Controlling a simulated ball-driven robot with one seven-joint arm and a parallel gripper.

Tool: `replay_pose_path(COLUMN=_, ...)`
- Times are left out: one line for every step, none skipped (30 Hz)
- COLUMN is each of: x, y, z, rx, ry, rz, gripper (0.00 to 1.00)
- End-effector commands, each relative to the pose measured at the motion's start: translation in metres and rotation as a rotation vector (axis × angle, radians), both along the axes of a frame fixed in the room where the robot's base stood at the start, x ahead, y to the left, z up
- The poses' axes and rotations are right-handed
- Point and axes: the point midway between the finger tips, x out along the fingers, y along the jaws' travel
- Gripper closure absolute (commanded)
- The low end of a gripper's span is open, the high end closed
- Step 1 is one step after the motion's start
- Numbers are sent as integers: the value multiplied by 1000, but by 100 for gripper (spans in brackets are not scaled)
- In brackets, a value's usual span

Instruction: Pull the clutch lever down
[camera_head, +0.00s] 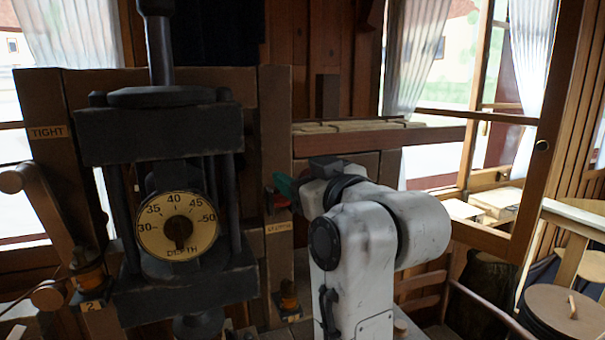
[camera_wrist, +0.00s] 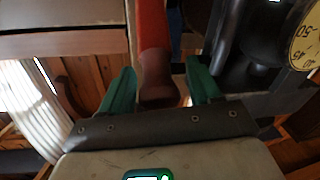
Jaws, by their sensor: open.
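The clutch lever (camera_wrist: 152,32) is a red bar ending in a dark red-brown grip, seen in the wrist view. My gripper (camera_wrist: 160,68) is open, with one green finger on each side of the lever's grip end. A gap shows on the left; the right finger is close to the grip, and I cannot tell if it touches. In the head view my gripper (camera_head: 285,187) is mostly hidden behind my white arm, with a green finger showing. A bit of red shows just below it. A small label plate (camera_head: 279,228) sits under that on the wooden post.
A dark press with a round depth dial (camera_head: 178,225) stands left of my gripper. A wooden lever (camera_head: 45,205) by a "TIGHT" label is at far left. A wooden beam (camera_head: 375,139) runs behind my arm. A barrel (camera_head: 562,315) stands at lower right.

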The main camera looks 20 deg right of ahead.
Motion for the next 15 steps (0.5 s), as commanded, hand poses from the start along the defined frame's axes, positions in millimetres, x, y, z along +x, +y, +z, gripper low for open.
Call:
replay_pose_path(x=0, y=0, z=0, rx=0, ry=0, rz=0, gripper=37)
replay_pose_path(x=0, y=0, z=0, rx=0, ry=0, rz=0, gripper=40)
replay_pose_path(x=0, y=0, z=0, rx=0, ry=0, rz=0, gripper=44)
replay_pose_path(x=0, y=0, z=0, rx=0, ry=0, rz=0, gripper=47)
replay_pose_path(x=0, y=0, z=0, rx=0, ry=0, rz=0, gripper=50)
replay_pose_path(x=0, y=0, z=0, rx=0, ry=0, rz=0, gripper=54)
replay_pose_path(x=0, y=0, z=0, rx=0, ry=0, rz=0, gripper=57)
replay_pose_path(x=0, y=0, z=0, rx=0, ry=0, rz=0, gripper=59)
replay_pose_path(x=0, y=0, z=0, rx=0, ry=0, rz=0, gripper=63)
replay_pose_path(x=0, y=0, z=0, rx=0, ry=0, rz=0, gripper=66)
replay_pose_path(x=0, y=0, z=0, rx=0, ry=0, rz=0, gripper=69)
replay_pose_path(x=0, y=0, z=0, rx=0, ry=0, rz=0, gripper=73)
replay_pose_path(x=0, y=0, z=0, rx=0, ry=0, rz=0, gripper=76)
replay_pose_path(x=0, y=0, z=0, rx=0, ry=0, rz=0, gripper=79)
replay_pose_path(x=0, y=0, z=0, rx=0, ry=0, rz=0, gripper=82)
